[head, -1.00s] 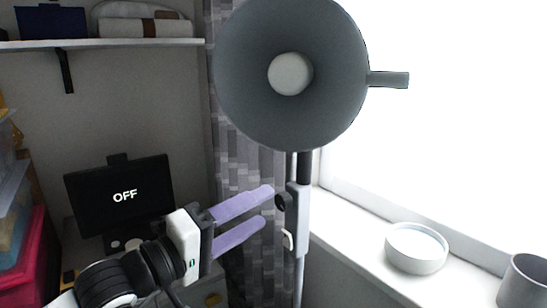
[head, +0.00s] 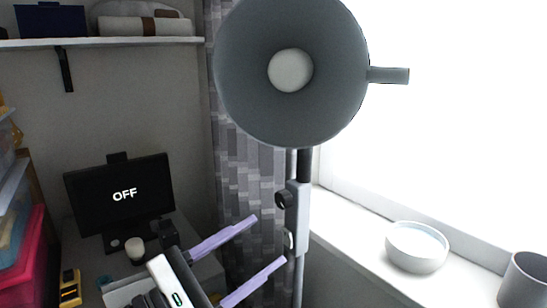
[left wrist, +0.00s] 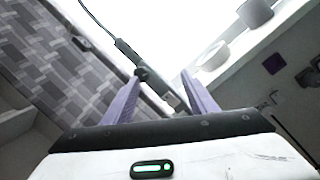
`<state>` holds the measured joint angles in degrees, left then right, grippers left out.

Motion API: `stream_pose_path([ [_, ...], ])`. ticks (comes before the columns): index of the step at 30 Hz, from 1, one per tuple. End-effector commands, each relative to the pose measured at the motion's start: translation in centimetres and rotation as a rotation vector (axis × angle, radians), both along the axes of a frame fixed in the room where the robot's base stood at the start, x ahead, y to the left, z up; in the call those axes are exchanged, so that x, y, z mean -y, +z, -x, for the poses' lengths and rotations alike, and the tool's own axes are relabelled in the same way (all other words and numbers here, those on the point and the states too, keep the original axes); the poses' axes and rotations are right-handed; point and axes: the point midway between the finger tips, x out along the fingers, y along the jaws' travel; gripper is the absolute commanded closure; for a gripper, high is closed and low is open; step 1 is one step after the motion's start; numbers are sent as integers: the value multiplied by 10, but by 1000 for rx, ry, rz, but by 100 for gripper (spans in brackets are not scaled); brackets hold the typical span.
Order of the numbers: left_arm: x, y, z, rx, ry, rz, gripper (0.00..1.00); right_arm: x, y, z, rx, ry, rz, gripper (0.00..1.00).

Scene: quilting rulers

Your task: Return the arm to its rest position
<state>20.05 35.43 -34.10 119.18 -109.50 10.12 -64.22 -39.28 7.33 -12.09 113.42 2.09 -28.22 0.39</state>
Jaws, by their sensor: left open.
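My left gripper (head: 270,238) is open and empty, low in the middle of the head view. Its two lilac fingers point up and right, toward the lamp stand (head: 302,215). In the left wrist view the open fingers (left wrist: 160,77) show with the stand's dark knob (left wrist: 143,74) seen near the left fingertip; I cannot tell the exact gap. The grey lamp shade (head: 240,95) faces me, with a pale round bulb (head: 290,70) inside. A dark knob (head: 282,200) sits on the stand's side. My right gripper is not in view.
A black screen reading OFF (head: 120,195) stands on a desk at the left. Stacked bins (head: 20,250) stand at the far left. A white bowl (head: 417,247) and a grey cup (head: 525,282) sit on the windowsill at the right. A patterned curtain (head: 245,170) hangs behind the lamp.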

Motion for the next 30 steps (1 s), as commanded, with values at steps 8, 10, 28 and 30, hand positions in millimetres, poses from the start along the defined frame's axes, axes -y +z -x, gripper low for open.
stream_pose_path([
  [8,-58,-79,-3,-972,-13,1145,47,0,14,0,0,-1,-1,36],
  [10,-79,-119,0,-1181,29,1457,47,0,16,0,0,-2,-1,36],
  [28,-126,-390,195,931,-389,-2143,47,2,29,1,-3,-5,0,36],
  [30,-125,-393,201,894,-388,-2115,47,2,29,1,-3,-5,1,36],
])
